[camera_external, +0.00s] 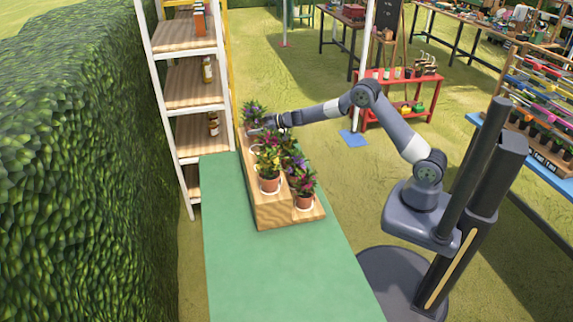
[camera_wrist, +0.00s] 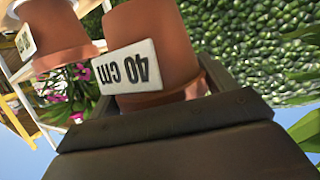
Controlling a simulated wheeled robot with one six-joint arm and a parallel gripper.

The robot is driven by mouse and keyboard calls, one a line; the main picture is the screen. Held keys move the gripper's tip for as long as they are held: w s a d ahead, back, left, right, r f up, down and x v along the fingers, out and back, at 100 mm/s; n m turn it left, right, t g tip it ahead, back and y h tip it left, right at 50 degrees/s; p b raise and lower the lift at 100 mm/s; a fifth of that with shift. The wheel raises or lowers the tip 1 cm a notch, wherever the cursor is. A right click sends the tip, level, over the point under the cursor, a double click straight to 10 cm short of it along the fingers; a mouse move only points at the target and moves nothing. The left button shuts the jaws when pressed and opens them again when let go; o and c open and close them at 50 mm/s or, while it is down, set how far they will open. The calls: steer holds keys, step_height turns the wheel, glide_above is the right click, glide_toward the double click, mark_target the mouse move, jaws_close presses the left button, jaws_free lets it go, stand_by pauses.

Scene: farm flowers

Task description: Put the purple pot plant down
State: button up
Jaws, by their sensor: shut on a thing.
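My gripper (camera_external: 264,129) is at the far end of the wooden stepped stand (camera_external: 285,213), shut on a potted plant (camera_external: 254,109) with green and reddish-purple leaves. In the wrist view, the held terracotta pot (camera_wrist: 152,38) fills the middle, with a white "40 cm" label (camera_wrist: 125,67) that reads upside down. The dark gripper (camera_wrist: 170,120) shows in front of it. The held plant's flowers are hidden in the wrist view. I cannot tell whether the pot touches the stand.
Several other potted plants stand on the stand, including a yellow-flowered one (camera_external: 269,172) and a pink-purple one (camera_external: 304,187). A neighbouring labelled pot (camera_wrist: 50,30) is close in the wrist view. A white-framed shelf (camera_external: 190,90) stands behind left. The green table (camera_external: 285,275) is clear in front.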

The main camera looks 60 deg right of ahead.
step_height(320, 180, up, 5)
steer(key=shift+f+p, duration=0.1)
steer(key=shift+p, duration=0.25)
step_height(320, 180, up, 4)
steer(key=shift+r, duration=0.1)
steer(key=s+a+r+n+g+y+b, duration=0.1)
steer(key=s+a+n+g+y+b, duration=0.15)
steer(key=s+a, duration=0.6)
steer(key=s+a+r+n+g+y+b, duration=0.1)
steer(key=s+a+n+g+y+b, duration=0.25)
steer(key=a, duration=0.75)
steer(key=s+a+f+n+g+y+b, duration=0.1)
steer(key=s+a+n+g+b, duration=0.2)
steer(key=s, duration=0.7)
steer(key=s+a+n+g+y+b, duration=0.1)
steer(key=s+a+n+g+b, duration=0.3)
steer(key=s, duration=0.6)
steer(key=s+a+f+y+b, duration=0.15)
steer(key=s+a, duration=0.35)
steer(key=s, duration=0.5)
steer(key=shift+h, duration=0.35)
steer(key=shift+w+a+f+b, duration=0.1)
steer(key=shift+w+f+b, duration=0.1)
steer(key=shift+f, duration=4.9)
steer(key=shift+w+f+b, duration=0.1)
steer(key=shift+f+b, duration=0.05)
steer(key=shift+f, duration=4.95)
steer(key=shift+w+a+f+b, duration=0.1)
steer(key=shift+w+f+b, duration=0.1)
steer(key=shift+f, duration=4.9)
